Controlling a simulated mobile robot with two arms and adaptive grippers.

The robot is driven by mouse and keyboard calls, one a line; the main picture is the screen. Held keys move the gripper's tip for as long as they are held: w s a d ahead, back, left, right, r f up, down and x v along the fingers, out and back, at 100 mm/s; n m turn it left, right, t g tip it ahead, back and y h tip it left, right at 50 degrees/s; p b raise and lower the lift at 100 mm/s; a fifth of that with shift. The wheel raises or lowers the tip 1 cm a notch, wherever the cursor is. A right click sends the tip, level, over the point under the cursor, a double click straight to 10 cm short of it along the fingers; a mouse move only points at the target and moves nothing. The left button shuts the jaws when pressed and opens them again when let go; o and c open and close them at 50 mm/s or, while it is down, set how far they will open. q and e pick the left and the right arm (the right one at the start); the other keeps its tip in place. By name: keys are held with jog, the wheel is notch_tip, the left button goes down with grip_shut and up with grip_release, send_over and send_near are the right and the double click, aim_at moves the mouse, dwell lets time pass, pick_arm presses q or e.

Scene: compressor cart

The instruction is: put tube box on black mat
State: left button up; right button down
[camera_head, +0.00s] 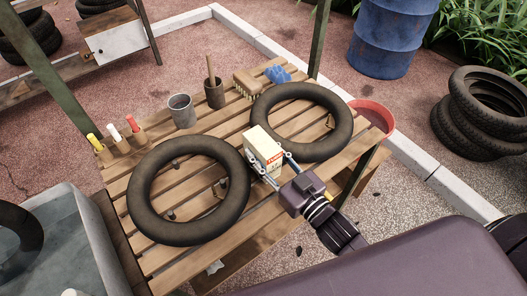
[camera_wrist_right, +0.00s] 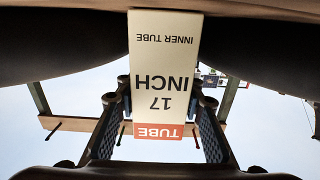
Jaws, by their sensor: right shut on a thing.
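The tube box (camera_head: 262,147) is a cream carton with a red label, between the two black tubes on the slatted wooden table. In the right wrist view the tube box (camera_wrist_right: 165,75) appears upside down, its printed face toward the camera. My right gripper (camera_head: 272,170) is shut on the box, one finger on each side; its fingers also show in the wrist view (camera_wrist_right: 160,125). I cannot tell whether the box touches the slats. I cannot make out a black mat. My left gripper is not in view.
One black tube (camera_head: 150,190) lies left of the box, another (camera_head: 302,88) behind it to the right. A grey cup (camera_head: 181,111), a brown cup (camera_head: 214,94), a brush (camera_head: 247,83) and a blue cloth (camera_head: 277,74) stand at the back. A red basin (camera_head: 374,117) is at right.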

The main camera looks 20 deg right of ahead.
jog(key=c, duration=1.3)
grip_release()
jog(key=shift+f, duration=0.1)
